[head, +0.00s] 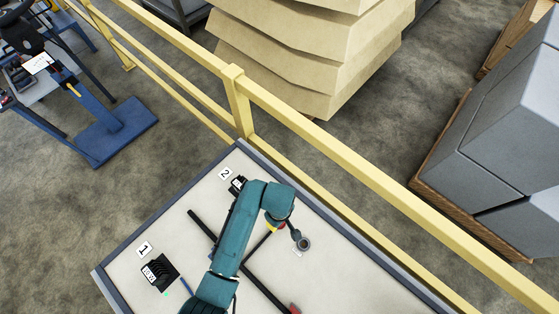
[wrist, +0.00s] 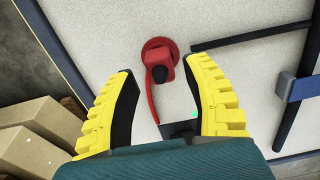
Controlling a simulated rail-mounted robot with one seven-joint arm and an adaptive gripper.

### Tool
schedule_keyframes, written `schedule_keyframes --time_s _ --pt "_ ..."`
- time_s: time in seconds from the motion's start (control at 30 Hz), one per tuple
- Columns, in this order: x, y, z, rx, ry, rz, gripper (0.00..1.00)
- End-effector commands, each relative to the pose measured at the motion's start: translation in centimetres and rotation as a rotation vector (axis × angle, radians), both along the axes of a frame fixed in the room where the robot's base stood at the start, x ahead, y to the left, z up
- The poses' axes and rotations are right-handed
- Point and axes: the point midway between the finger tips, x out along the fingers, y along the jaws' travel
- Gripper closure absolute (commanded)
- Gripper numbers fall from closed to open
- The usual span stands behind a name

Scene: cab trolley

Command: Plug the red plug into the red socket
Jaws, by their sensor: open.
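The red plug (wrist: 159,58), with a black centre and a red cable, is on the pale tabletop in the wrist view. My gripper (wrist: 160,72) is open, its yellow fingers on either side of the plug and apart from it. I cannot make out a red socket for certain. A small red piece (head: 294,310) shows at the bottom edge of the head view, too cropped to identify.
Black bars (head: 200,224) lie across the tabletop. Black fixtures stand by label 1 (head: 145,249) and label 2 (head: 225,174). A grey round part (head: 303,243) is right of my gripper. A yellow rail (head: 330,134) runs behind the table, with cardboard boxes (head: 300,60) beyond.

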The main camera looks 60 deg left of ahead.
Motion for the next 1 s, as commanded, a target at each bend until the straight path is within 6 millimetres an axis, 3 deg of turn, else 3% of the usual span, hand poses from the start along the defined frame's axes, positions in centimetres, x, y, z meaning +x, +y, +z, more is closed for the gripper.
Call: schedule_keyframes --time_s 0.1,0.3,0.5,0.73,1.0 --pt "0.1 0.1 3.0 0.003 -0.003 0.000 0.51" --pt "0.0 0.0 7.2 0.002 -0.003 0.000 0.51" --pt "0.0 0.0 8.9 0.000 0.000 0.000 0.51" --pt "0.0 0.0 9.0 0.000 0.000 0.000 0.51" --pt "0.0 0.0 9.0 0.000 0.000 0.000 0.00"
